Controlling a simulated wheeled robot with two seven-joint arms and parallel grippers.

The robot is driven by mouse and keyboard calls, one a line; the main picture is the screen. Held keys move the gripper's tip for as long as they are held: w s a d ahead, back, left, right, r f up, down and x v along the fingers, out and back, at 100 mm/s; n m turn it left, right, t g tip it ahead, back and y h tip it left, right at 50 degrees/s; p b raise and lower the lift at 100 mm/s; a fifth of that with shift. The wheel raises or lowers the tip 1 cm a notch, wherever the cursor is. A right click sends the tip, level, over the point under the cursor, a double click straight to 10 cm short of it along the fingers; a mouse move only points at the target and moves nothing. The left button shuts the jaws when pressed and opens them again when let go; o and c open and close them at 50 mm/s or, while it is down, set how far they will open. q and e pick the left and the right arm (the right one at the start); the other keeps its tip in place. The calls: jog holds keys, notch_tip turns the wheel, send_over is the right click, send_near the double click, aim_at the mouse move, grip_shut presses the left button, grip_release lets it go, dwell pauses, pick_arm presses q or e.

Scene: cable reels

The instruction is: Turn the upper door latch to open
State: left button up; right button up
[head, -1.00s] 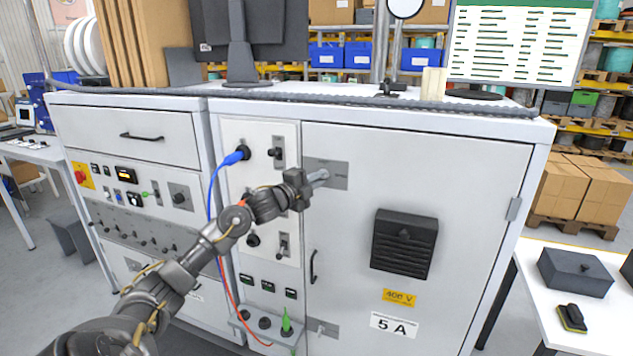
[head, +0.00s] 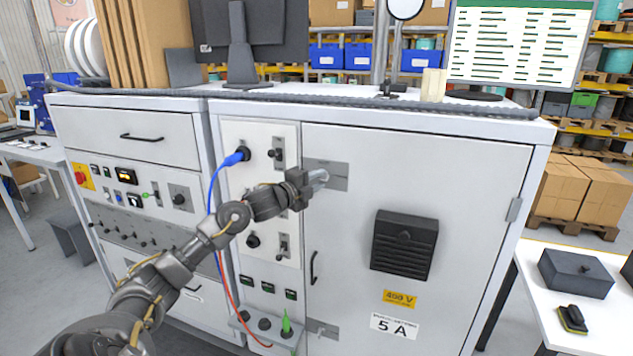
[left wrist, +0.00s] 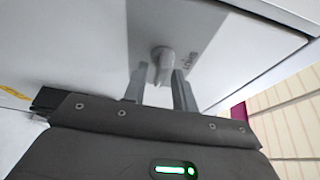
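The upper door latch (head: 319,174) is a light grey knob on a darker grey plate (head: 338,180) at the upper left of the cabinet door (head: 465,190). In the left wrist view the latch knob (left wrist: 161,62) points toward my gripper, with small lettering beside it. My left gripper (head: 313,178) is at the latch. In the left wrist view my left gripper (left wrist: 158,82) is open, with one finger on each side of the knob's near end. I cannot tell whether a finger touches it. In the head view the gripper partly hides the latch. My right gripper is not in view.
A lower latch (head: 320,330) is near the door's bottom left. A black door handle (head: 314,267) sits between them. A blue cable (head: 211,190) and a red cable (head: 228,305) hang near my arm. A black vent box (head: 404,245) projects from the door.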

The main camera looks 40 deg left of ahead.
pick_arm(q)
jog(key=shift+o, duration=0.3)
jog(key=shift+s, duration=0.1)
jog(key=shift+s+f, duration=0.1)
jog(key=shift+s, duration=0.15)
jog(key=s+b, duration=0.4)
jog(key=s, duration=0.6)
jog(key=shift+a+b, duration=0.3)
jog(key=shift+b, duration=0.05)
